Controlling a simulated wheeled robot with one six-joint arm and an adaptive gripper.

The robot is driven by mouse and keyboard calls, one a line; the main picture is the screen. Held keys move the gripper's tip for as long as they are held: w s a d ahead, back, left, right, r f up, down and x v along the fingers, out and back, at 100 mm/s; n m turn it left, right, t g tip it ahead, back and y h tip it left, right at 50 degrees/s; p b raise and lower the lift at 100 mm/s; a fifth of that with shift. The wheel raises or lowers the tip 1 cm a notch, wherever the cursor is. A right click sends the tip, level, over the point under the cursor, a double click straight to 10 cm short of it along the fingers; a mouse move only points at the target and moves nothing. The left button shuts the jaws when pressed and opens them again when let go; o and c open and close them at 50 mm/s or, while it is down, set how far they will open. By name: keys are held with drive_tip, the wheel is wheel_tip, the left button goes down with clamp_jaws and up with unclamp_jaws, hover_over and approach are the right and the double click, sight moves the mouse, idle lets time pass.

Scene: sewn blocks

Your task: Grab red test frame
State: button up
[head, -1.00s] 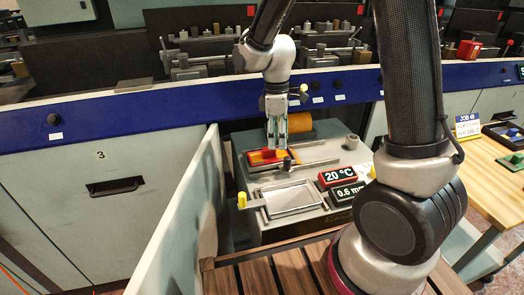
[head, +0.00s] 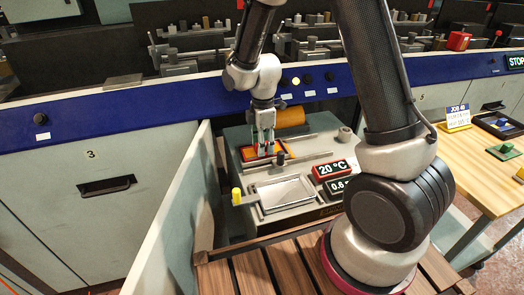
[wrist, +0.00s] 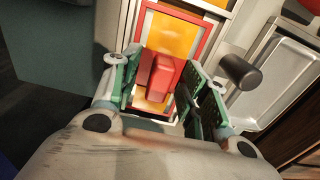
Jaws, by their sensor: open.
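The red test frame (head: 249,155) lies on the grey machine's top, with an orange-yellow panel inside its border. In the wrist view its red border (wrist: 205,42) and raised red block (wrist: 163,76) show between my fingers. My gripper (head: 264,152) points down over the frame, its green-sided fingers apart. In the wrist view my gripper (wrist: 160,82) has one finger on each side of the red block, with no clear grip on it. The near end of the frame is partly hidden by my gripper, and I cannot tell whether the fingers touch it.
A dark knob (head: 280,158) stands close to the right of the frame; it also shows in the wrist view (wrist: 240,72). A metal tray (head: 283,193) lies nearer. An orange roller (head: 291,117) is behind. A 20 °C display (head: 331,169) stands right. A pale panel (head: 180,205) rises left.

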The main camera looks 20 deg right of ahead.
clamp_jaws()
idle(0.3)
